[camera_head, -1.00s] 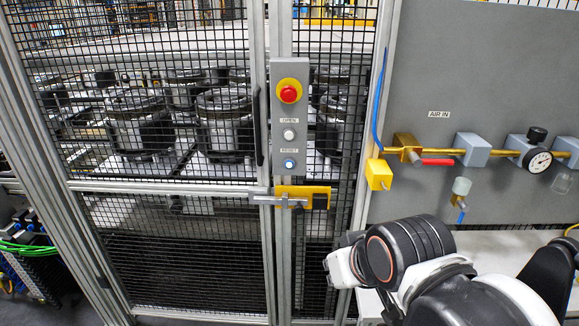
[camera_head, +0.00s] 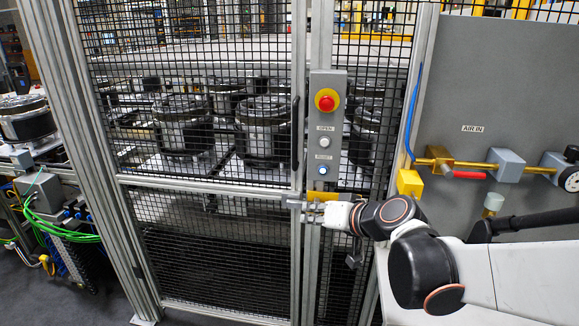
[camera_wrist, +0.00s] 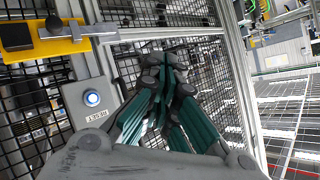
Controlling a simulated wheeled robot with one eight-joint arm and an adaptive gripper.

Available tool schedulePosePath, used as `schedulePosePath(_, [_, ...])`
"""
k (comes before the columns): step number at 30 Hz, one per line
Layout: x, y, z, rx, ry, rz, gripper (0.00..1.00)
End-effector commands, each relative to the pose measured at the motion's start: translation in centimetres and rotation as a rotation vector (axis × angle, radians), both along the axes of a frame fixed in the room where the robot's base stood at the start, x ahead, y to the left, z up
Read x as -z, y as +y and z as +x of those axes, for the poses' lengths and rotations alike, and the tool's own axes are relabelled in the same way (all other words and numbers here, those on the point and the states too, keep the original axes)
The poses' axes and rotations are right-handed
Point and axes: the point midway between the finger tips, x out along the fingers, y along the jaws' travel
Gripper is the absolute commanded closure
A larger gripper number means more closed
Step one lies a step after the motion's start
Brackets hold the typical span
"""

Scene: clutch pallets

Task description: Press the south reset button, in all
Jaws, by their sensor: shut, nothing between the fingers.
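The grey control panel (camera_head: 326,126) on the fence post carries a button labelled RESET (camera_head: 323,170). That button also shows in the wrist view (camera_wrist: 92,98) as a round button with a lit blue ring. Above it in the head view are a white OPEN button (camera_head: 324,142) and a red emergency stop (camera_head: 326,103) on yellow. My gripper (camera_head: 308,211) is below the panel, near the yellow latch. In the wrist view my gripper (camera_wrist: 164,62) is shut and empty, its green-padded fingers together, with the RESET button to their left. I see no contact with it.
The door latch (camera_head: 322,196) sits just beneath the panel, partly beside my gripper. A mesh fence door (camera_head: 210,245) is left of it, with clutch units behind. An air-line board (camera_head: 500,100) with a yellow pipe, valve and gauge stands to the right.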

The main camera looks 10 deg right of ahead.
Motion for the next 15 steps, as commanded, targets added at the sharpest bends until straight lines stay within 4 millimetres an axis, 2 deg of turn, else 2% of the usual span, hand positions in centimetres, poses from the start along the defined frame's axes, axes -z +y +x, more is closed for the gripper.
schedulePosePath(1, [0.2,-0.4,1.1,0.005,-0.022,0.025,1.00])
schedulePosePath(6, [0.5,-1.5,4.0,0.020,-0.105,0.110,1.00])
schedulePosePath(15, [1.0,-3.8,6.9,0.056,-0.216,0.209,1.00])
